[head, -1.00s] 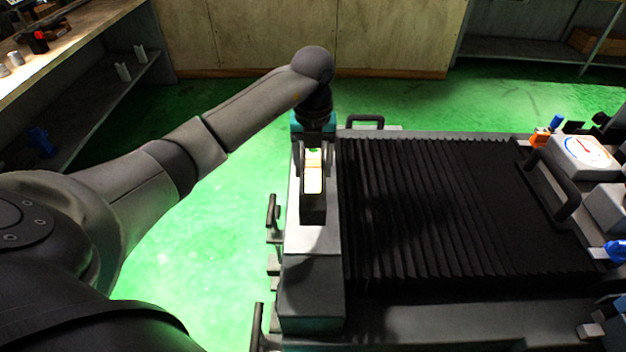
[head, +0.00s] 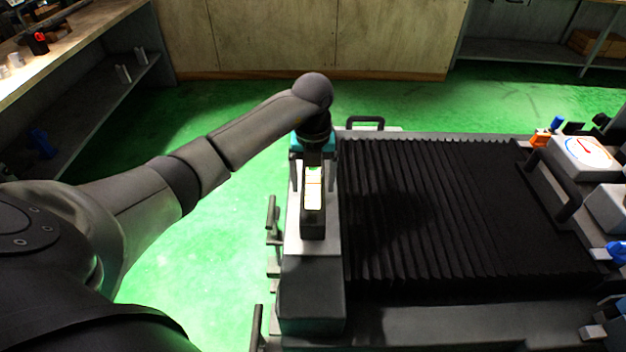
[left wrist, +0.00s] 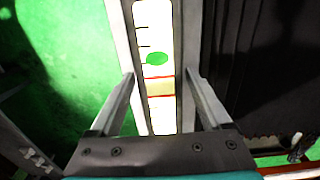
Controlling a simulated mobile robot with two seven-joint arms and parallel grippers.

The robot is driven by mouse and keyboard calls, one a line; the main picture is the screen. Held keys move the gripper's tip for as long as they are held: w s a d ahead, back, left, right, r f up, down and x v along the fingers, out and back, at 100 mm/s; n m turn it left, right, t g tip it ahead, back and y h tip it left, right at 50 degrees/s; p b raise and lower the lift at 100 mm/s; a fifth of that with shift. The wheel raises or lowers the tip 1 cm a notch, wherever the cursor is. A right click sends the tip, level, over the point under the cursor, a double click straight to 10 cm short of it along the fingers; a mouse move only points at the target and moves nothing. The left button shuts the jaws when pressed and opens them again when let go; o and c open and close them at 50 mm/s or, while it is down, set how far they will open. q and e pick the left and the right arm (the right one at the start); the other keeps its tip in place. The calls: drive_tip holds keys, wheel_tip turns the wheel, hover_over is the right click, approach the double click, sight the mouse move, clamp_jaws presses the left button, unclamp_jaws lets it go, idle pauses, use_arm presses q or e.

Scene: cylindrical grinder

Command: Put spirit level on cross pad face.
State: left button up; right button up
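The spirit level (head: 313,222) is a dark bar with a bright vial window. It lies lengthwise on the pale grey pad face (head: 294,236) at the machine's left end and looks flat on it. In the left wrist view the level (left wrist: 160,58) shows a white strip with a green bubble between grey edges. My left gripper (head: 314,184) is above its far part, with a finger on each side and small gaps in the head view. The fingers (left wrist: 160,74) look open around it. The far end of the level is hidden under the gripper. My right gripper is not in view.
Black ribbed bellows (head: 430,210) lie directly right of the pad. A dark block (head: 312,295) stands at its near end. Handles (head: 271,215) stick out on the left side. A dial gauge box (head: 583,155) is at the far right. Green floor is open on the left.

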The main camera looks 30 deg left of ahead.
sight(313, 180)
use_arm(q)
drive_tip(key=shift+o, duration=0.6)
wheel_tip(313, 180, up, 12)
drive_tip(key=shift+r+p, duration=0.15)
drive_tip(key=shift+p, duration=0.3)
